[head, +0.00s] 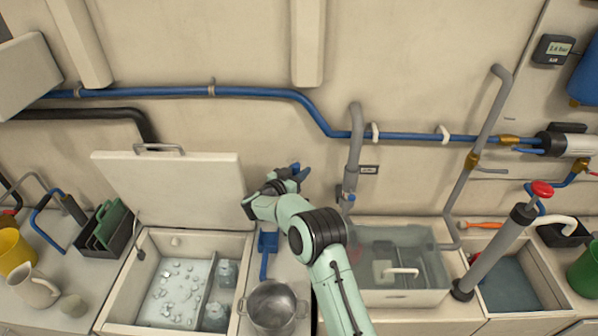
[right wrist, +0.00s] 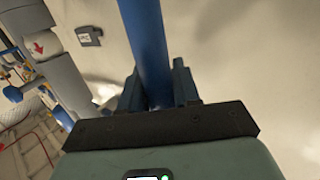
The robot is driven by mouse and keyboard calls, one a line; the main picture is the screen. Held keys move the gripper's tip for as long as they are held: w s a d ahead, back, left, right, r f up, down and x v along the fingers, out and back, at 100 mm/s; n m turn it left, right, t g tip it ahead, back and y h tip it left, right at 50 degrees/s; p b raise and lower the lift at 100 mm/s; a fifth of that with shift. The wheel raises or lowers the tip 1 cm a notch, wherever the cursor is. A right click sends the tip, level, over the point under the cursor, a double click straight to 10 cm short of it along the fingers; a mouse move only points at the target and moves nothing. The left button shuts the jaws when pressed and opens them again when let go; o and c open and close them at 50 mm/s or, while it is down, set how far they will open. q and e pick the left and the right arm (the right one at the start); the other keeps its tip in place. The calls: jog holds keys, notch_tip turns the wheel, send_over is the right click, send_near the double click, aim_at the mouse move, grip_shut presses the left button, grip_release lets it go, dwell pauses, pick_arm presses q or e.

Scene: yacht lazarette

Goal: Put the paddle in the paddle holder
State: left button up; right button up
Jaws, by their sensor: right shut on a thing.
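My right gripper (head: 290,178) is in front of the back wall, just right of the raised white lid. In the right wrist view its dark fingers (right wrist: 160,92) are shut on a smooth blue bar (right wrist: 145,40), which I take to be the paddle. The bar runs up out of that view, so its far end is hidden. In the head view a blue piece with a broad top and thin handle (head: 268,243) shows over the counter, below the gripper. I cannot tell whether it joins the held bar. I cannot pick out the paddle holder for certain. My left gripper is out of view.
An open bin of ice (head: 172,292) with its raised lid (head: 175,185) is at left. A steel pot (head: 272,305) stands at the front. A clear-walled basin (head: 385,295) and a grey pipe (head: 354,150) are right of my arm. A blue pipe (head: 255,92) crosses the wall.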

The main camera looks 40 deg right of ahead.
jog(key=shift+f, duration=0.15)
jog(key=o, duration=1.1)
jog(key=shift+c, duration=0.2)
jog(key=shift+a+r, duration=0.2)
jog(key=shift+a, duration=0.15)
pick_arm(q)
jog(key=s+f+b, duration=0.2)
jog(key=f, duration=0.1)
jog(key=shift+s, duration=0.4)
pick_arm(e)
jog(key=v, duration=1.1)
jog(key=shift+a, duration=0.2)
